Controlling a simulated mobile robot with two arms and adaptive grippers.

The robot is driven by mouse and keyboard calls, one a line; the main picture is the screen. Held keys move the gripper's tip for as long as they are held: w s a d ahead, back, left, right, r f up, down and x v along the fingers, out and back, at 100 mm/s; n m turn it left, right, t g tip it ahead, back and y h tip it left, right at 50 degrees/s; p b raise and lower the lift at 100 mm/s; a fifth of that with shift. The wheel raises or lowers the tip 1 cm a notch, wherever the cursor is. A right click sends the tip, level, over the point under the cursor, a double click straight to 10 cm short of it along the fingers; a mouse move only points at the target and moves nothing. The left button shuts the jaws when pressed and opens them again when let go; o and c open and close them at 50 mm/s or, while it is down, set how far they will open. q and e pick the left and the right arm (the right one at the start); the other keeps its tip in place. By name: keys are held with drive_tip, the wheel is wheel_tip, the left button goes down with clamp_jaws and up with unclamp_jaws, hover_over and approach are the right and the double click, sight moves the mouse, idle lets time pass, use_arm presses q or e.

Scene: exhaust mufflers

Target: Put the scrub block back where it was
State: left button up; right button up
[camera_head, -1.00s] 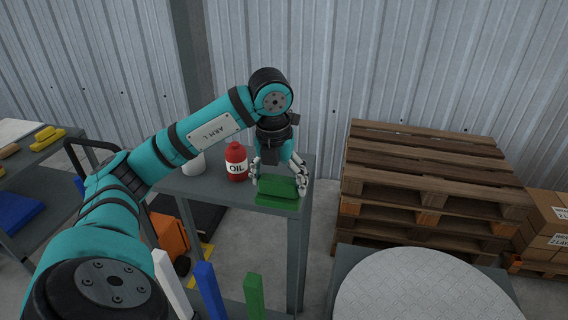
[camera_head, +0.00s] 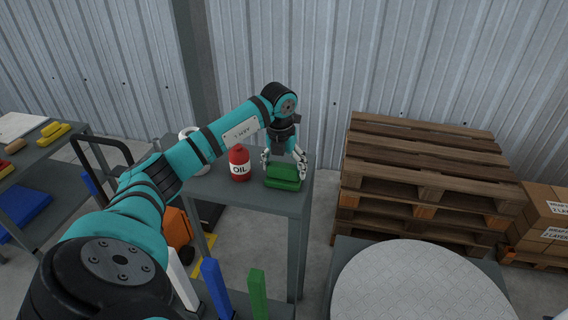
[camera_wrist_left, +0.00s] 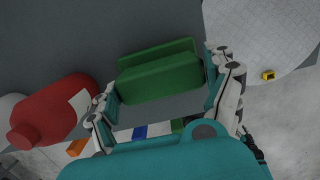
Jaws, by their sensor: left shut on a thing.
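The scrub block appears to be the green block (camera_head: 283,172) at the right end of the grey side table (camera_head: 240,196). My left gripper (camera_head: 284,164) reaches down over it with fingers on both sides, shut on it. In the left wrist view the green block (camera_wrist_left: 160,80) lies between the fingers of the left gripper (camera_wrist_left: 160,82). A second green strip shows along its far edge; I cannot tell if it is a separate piece. Whether the block touches the tabletop is hard to tell. My right gripper is not in view.
A red oil bottle (camera_head: 239,164) stands close left of the block, and a white item (camera_head: 189,137) is farther left. Stacked pallets (camera_head: 430,180) are to the right. A round pale top (camera_head: 420,285) is in front. White, blue and green upright bars (camera_head: 215,288) stand nearer me.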

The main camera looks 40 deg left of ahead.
sight(282, 168)
use_arm(q)
drive_tip(key=shift+f, duration=0.2)
drive_tip(key=o, duration=0.8)
drive_tip(key=shift+o, duration=0.2)
drive_tip(key=shift+r, duration=0.1)
drive_tip(key=shift+r, duration=0.25)
wheel_tip(282, 168, up, 12)
drive_tip(key=s+b, duration=0.1)
drive_tip(key=b, duration=0.1)
drive_tip(key=shift+s+d+f, duration=0.15)
drive_tip(key=shift+s+d, duration=0.05)
drive_tip(key=shift+d, duration=0.05)
